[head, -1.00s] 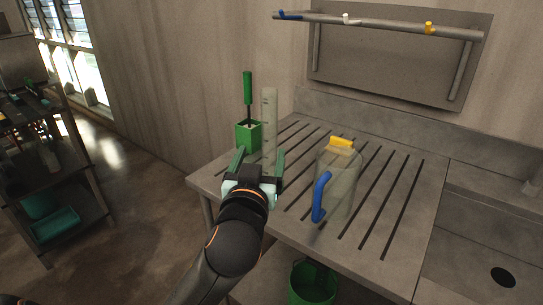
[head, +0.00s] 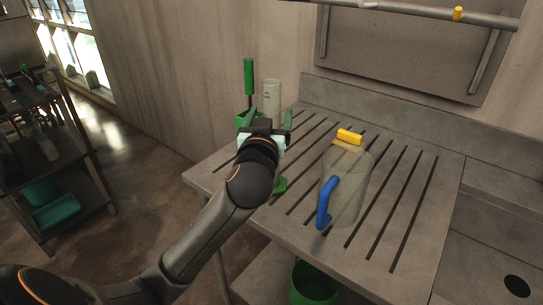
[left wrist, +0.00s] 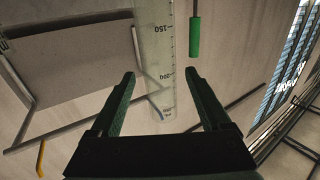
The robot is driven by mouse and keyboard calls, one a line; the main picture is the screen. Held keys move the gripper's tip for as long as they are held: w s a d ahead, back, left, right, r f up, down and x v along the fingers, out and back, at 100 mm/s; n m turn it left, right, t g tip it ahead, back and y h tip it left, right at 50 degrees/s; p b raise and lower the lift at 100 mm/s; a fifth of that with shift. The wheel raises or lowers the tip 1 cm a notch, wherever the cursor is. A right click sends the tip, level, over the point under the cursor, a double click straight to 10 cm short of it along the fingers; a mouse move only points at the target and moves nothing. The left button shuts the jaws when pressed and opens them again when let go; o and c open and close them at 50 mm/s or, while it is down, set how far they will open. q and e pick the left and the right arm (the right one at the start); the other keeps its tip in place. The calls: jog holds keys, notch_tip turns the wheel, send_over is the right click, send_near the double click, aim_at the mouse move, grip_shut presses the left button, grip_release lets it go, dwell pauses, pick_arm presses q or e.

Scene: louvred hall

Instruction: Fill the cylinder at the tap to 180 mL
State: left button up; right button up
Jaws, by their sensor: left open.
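The clear measuring cylinder (head: 272,97) stands upright at the back left of the slotted draining board. In the left wrist view the cylinder (left wrist: 157,50) shows marks of 150 and 200 and lies in line with the gap between the fingers. My left gripper (head: 269,116) is open, in front of the cylinder and hiding its lower part. I cannot tell how deep the cylinder is between the fingers (left wrist: 160,74). A green piece (head: 279,186), perhaps its foot, shows below my gripper. A yellow tap (head: 458,13) sits on the pipe above. My right gripper is out of view.
A sink with a drain (head: 517,285) is at right.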

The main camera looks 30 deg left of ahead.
pick_arm(q)
jog(key=shift+x, duration=2.65)
jog(key=shift+f, duration=0.1)
grip_shut()
